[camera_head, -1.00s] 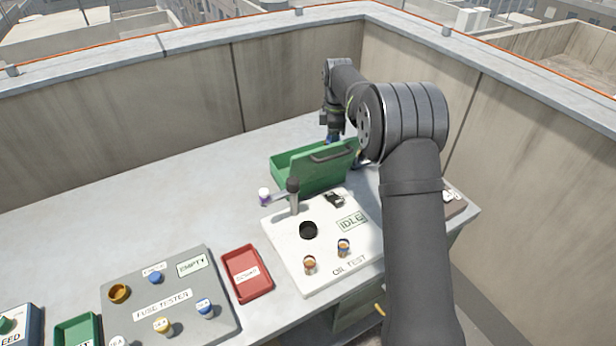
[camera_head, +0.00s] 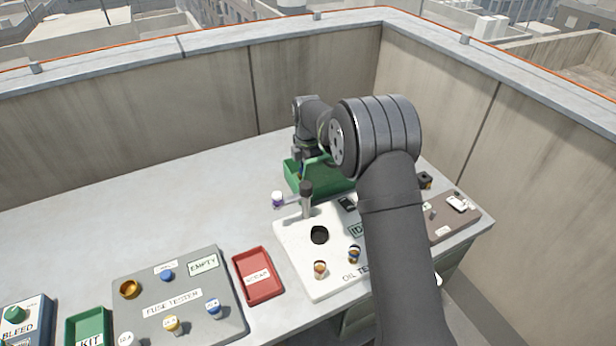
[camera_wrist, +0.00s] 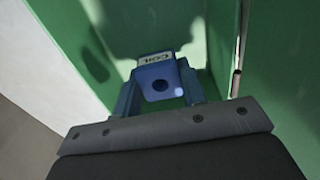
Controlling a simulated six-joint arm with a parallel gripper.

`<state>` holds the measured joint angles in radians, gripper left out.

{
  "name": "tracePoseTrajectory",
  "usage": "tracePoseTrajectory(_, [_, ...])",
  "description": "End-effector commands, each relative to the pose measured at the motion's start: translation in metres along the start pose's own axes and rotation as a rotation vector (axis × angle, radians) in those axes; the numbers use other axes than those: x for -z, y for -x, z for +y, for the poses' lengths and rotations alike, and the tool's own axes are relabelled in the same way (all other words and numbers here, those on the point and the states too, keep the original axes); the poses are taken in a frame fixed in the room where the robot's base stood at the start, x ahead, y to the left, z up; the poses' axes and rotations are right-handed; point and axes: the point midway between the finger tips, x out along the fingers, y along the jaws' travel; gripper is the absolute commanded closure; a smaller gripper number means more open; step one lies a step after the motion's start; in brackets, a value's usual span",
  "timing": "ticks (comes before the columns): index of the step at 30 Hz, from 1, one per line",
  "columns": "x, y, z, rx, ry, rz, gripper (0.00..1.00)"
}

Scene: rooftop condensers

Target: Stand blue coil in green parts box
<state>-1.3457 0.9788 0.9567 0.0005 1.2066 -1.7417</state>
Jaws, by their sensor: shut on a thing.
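The blue coil (camera_wrist: 158,84) shows in the wrist view, with a pale label reading COIL and a round hole in its face. My gripper (camera_wrist: 158,96) is shut on it, one finger on each side. Green walls of the parts box surround the coil in the wrist view. In the head view, the green parts box (camera_head: 331,185) stands at the back of the bench, and my wrist reaches down over its left part. The arm hides much of the box and its raised lid. I cannot tell whether the coil touches the box floor.
A white oil tester panel (camera_head: 297,262) with an upright post (camera_head: 306,198) stands just in front of the box. A red tray (camera_head: 258,274) and a grey fuse tester (camera_head: 180,300) lie front left.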

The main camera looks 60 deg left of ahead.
Motion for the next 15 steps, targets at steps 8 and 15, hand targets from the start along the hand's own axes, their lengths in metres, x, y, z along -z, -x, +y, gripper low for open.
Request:
tracePoseTrajectory(8, [0.0,-0.023,0.0,-0.001,-0.001,0.0,0.9])
tracePoseTrajectory(15, [0.0,-0.026,0.0,0.0,-0.001,0.0,0.9])
